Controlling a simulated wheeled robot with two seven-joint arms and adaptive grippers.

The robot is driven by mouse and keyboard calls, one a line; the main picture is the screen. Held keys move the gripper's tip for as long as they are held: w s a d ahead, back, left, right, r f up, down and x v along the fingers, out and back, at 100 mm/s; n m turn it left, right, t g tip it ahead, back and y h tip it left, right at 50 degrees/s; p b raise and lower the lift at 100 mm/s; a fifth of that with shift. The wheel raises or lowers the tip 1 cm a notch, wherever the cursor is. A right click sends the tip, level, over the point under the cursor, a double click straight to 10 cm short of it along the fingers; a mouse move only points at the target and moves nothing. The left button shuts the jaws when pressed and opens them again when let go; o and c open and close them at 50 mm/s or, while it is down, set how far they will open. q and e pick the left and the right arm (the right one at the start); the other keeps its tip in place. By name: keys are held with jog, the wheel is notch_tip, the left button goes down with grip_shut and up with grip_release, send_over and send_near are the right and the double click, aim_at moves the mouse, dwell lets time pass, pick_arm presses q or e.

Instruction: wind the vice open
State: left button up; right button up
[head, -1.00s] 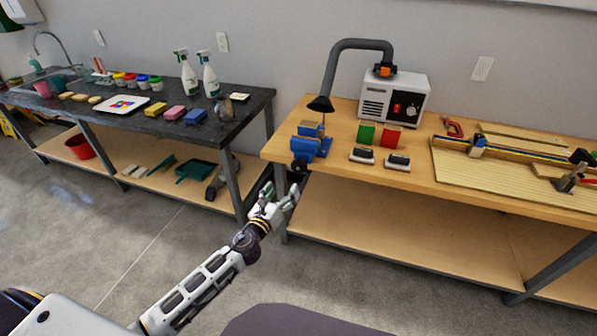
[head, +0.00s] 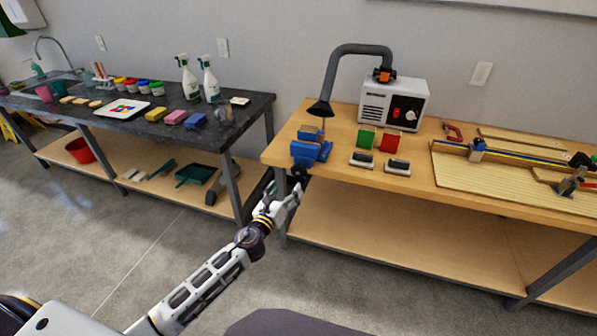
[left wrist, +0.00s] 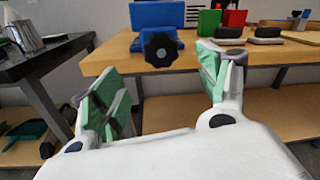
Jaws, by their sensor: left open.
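The blue vice (head: 311,149) is fixed at the front left corner of the wooden workbench, under the black fume nozzle. Its dark round handle knob (head: 299,170) faces out over the bench's front edge. In the left wrist view the blue vice body (left wrist: 157,15) stands behind the black lobed knob (left wrist: 161,49). My left gripper (head: 283,192) is open and empty, just in front of and below the knob. In the left wrist view the knob lies ahead, above and between the green-padded fingers (left wrist: 165,85), apart from both. The right gripper is out of view.
A green block (head: 366,137), a red block (head: 389,142) and two dark-topped erasers (head: 397,166) sit right of the vice. A fume extractor (head: 393,102) stands behind. The dark sink table (head: 262,104) is close on the left, with a narrow gap between the tables.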

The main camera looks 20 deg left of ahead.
aim_at(297, 173)
pick_arm(q)
jog(key=shift+w+d, duration=0.15)
jog(key=shift+w, duration=1.05)
jog(key=shift+w+d, duration=0.1)
jog(key=shift+w, duration=1.1)
jog(key=shift+w+d, duration=0.15)
jog(key=shift+w, duration=1.15)
jog(key=shift+w+d, duration=0.15)
jog(key=shift+w, duration=1.6)
jog(key=shift+w+d, duration=0.1)
jog(key=shift+w, duration=0.1)
